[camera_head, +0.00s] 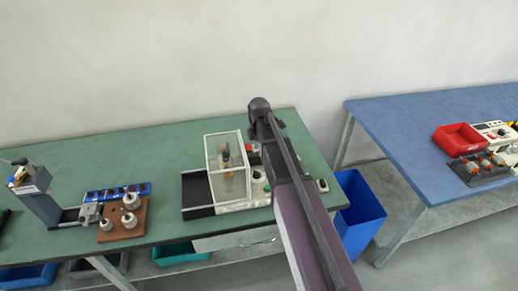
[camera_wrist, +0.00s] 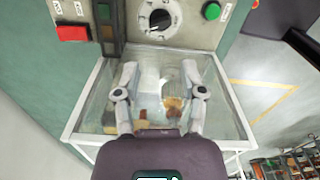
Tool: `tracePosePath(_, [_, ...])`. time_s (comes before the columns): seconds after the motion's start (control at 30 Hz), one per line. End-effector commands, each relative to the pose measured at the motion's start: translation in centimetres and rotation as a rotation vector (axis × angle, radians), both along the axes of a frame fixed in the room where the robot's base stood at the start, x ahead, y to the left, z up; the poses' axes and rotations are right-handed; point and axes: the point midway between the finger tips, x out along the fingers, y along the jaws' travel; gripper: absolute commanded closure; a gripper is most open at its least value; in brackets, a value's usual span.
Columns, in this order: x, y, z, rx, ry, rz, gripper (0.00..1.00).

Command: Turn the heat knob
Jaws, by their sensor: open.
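The heat knob appears to be the round dark dial with a white pointer (camera_wrist: 159,20) on a pale panel, at the top middle of the wrist view. My gripper (camera_wrist: 158,72) is open and empty in the wrist view, its two fingers apart and pointing toward the panel. The knob lies beyond the fingertips, with a visible gap in the picture. A clear-walled box (camera_wrist: 225,125) is behind and around the fingers in that view. In the head view the box (camera_head: 227,165) stands on the green table, and my arm covers much of the panel beside it.
A red button (camera_wrist: 73,33) and a green button (camera_wrist: 212,11) flank the knob. A blue table (camera_head: 400,120) and blue bin (camera_head: 360,212) are at right.

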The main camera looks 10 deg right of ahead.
Motion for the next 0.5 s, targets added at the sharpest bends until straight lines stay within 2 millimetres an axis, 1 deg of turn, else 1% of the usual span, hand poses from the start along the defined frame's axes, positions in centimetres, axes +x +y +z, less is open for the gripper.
tracePosePath(0.03, [0.0, 0.0, 0.9, 0.000, 0.000, 0.000, 0.47])
tracePosePath(0.1, [0.0, 0.0, 1.4, 0.000, 0.000, 0.000, 0.47])
tracePosePath(0.2, [-1.0, 0.0, 1.0, 0.000, 0.000, -0.058, 0.47])
tracePosePath(0.5, [-3.3, 0.1, 1.1, 0.000, 0.000, -0.254, 0.47])
